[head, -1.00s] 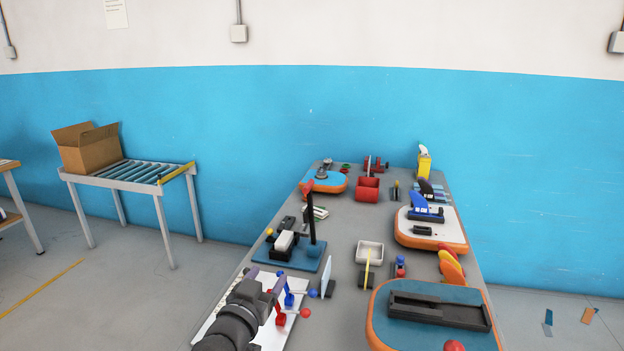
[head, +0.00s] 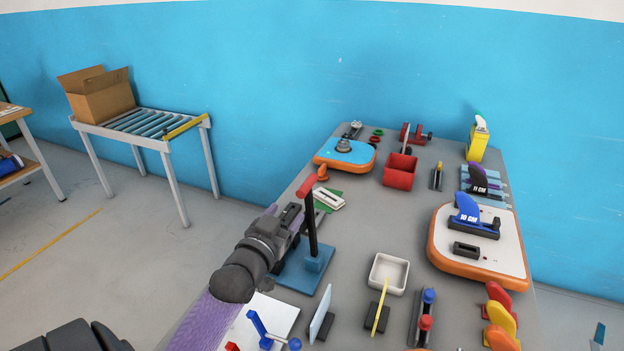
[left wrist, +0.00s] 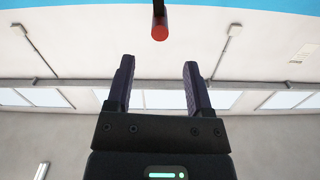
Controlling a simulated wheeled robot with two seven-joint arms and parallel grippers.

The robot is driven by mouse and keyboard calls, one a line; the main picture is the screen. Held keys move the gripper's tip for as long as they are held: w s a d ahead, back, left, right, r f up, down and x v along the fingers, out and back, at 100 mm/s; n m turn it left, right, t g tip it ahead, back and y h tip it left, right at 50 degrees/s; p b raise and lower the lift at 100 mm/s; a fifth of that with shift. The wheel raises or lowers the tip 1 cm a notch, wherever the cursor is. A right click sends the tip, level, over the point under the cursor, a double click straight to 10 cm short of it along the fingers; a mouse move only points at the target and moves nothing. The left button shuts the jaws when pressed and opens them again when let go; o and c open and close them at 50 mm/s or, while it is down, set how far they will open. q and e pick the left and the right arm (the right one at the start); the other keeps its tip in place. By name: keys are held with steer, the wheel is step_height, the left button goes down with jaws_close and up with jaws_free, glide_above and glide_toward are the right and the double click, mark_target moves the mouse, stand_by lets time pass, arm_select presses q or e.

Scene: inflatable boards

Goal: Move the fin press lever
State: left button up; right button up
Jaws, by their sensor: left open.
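The fin press stands on a blue base (head: 303,268) at the table's left edge. Its lever is a tall black bar (head: 311,228), nearly upright, with a red grip (head: 306,187) on top. My left gripper (head: 291,211) is just left of the lever, a little lower than the red grip. In the left wrist view my left gripper (left wrist: 157,64) is open with nothing between its fingers. The end of the red grip (left wrist: 160,28) shows there beyond the fingertips, apart from them. My arm hides part of the press base. My right gripper is out of view.
A red bin (head: 400,172) and orange-edged boards (head: 433,250) are farther away. Bare grey table lies between press and tray.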

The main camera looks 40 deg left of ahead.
mark_target(298, 198)
arm_select(q)
steer(key=b+x, duration=0.2)
steer(key=x, duration=0.5)
steer(key=shift+w+a+f, duration=0.1)
steer(key=shift+w, duration=0.25)
steer(key=shift+w+a, duration=0.2)
steer(key=shift+w, duration=0.35)
jaws_close()
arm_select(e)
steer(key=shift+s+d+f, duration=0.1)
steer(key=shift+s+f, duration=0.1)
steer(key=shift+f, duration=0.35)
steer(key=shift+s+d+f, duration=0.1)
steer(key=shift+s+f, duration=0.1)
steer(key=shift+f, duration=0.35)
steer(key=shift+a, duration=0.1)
